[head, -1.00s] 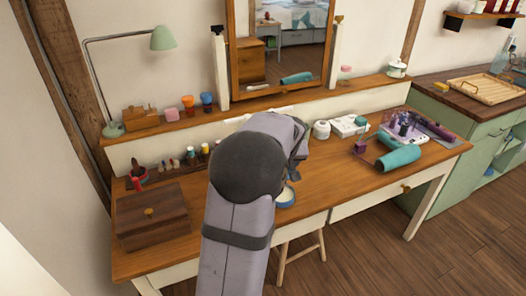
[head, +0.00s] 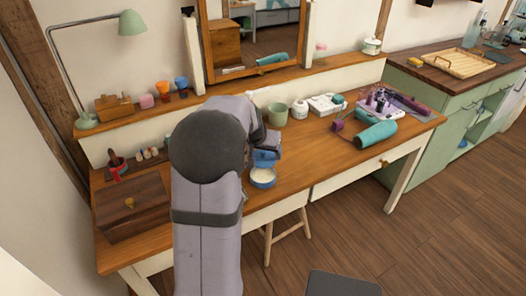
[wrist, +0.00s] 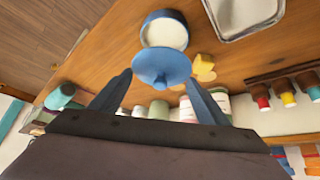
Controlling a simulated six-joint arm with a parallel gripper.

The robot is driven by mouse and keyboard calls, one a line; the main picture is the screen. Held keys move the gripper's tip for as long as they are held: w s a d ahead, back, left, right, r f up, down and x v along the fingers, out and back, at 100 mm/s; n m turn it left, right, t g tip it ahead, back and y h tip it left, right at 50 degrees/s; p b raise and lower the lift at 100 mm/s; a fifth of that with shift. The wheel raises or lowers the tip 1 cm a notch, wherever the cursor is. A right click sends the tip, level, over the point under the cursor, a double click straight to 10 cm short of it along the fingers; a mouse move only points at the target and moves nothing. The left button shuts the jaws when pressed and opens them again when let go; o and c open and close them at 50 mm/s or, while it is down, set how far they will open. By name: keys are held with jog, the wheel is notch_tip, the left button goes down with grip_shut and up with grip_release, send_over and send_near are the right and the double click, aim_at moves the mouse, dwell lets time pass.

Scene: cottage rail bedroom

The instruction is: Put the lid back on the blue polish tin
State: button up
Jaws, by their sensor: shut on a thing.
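The blue polish tin (head: 263,178) stands open near the table's front edge, with pale polish inside. It also shows at the top of the wrist view (wrist: 146,40). My gripper (wrist: 161,78) is shut on the blue lid (wrist: 161,66), holding it by opposite sides of its rim between the fingertips. The lid covers the tin's near edge in the wrist view. In the head view the lid (head: 265,155) shows just behind and above the tin, apart from full cover of its mouth. My arm partly hides the gripper there.
A metal tray (wrist: 245,14) and a yellow item (wrist: 203,68) lie near the tin. A green cup (head: 277,114) stands behind the lid. A wooden box (head: 131,208) sits at the left, a teal roll (head: 377,132) at the right. The table right of the tin is clear.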

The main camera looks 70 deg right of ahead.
aim_at(261, 163)
jog(key=shift+f, duration=0.1)
dwell(0.4)
jog(key=shift+f+b, duration=2.5)
jog(key=shift+f, duration=0.3)
jog(key=shift+f+b, duration=0.5)
jog(key=shift+b, duration=0.05)
dwell(0.7)
jog(key=o, duration=1.1)
jog(key=shift+v, duration=3.6)
